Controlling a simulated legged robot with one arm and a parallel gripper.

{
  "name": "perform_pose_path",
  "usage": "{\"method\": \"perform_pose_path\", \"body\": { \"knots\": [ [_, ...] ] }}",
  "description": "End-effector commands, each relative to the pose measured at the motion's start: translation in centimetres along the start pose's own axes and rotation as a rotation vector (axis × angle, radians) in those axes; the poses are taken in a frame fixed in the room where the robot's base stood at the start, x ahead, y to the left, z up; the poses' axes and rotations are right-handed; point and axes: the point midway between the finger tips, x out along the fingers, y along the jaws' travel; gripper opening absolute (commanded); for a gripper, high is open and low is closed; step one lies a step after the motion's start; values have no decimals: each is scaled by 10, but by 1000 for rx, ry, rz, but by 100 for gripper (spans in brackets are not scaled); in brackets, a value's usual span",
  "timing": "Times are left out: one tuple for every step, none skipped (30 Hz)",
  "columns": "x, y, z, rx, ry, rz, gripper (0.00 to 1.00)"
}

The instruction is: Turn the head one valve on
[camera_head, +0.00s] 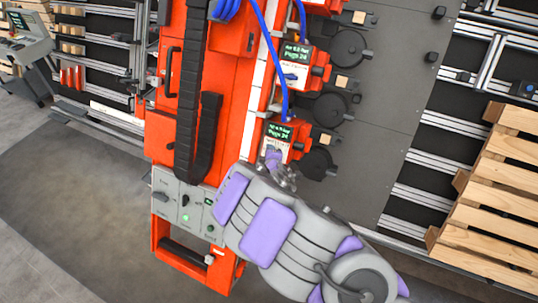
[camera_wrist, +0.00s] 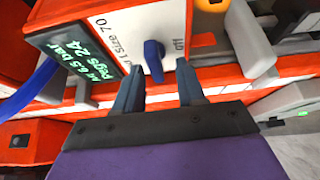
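The valve (camera_wrist: 153,58) is a small dark blue handle on a white plate (camera_wrist: 133,25). The plate's lettering partly reads "1 Size 70", with a marking that looks like "Off" beside the handle. My gripper (camera_wrist: 158,75) is open, its two fingers apart. The handle shows between and just beyond the fingertips, and I cannot tell if they touch it. In the head view my gripper (camera_head: 274,157) is at the lowest orange head unit (camera_head: 299,131) and covers its valve. That unit's screen (camera_head: 279,131) shows green text.
Another head unit with a blue handle (camera_head: 290,77) sits above in the head view. Blue hoses (camera_head: 270,45) run down to the units. A grey control panel (camera_head: 185,208) with a green light is at lower left. Wooden pallets (camera_head: 490,200) stand at right.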

Motion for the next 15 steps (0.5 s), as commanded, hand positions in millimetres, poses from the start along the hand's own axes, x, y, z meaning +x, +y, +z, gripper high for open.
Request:
{"method": "perform_pose_path", "body": {
  "knots": [
    [0, 0, 1, 1, 0, 0, 39],
    [0, 0, 1, 1, 0, 0, 39],
    [0, 0, 1, 1, 0, 0, 39],
    [-1, 1, 2, 1, 0, 0, 39],
    [-1, 1, 2, 1, 0, 0, 39],
    [-2, 1, 2, 1, 0, 0, 39],
    [-4, 1, 2, 1, -1, 0, 39],
    [-5, 0, 2, 0, -1, 0, 39],
    [-8, 0, 1, 0, -1, -1, 39],
    [-11, 0, 2, 0, -2, -1, 39],
    [-14, 0, 1, -1, -3, -1, 39],
    [-19, 0, 0, -2, -2, -2, 39],
    [-22, 0, 0, -2, -2, -2, 39],
    [-26, 0, 0, -2, -2, -2, 39],
    [-32, 0, 0, -3, -3, -3, 39]
  ]
}}
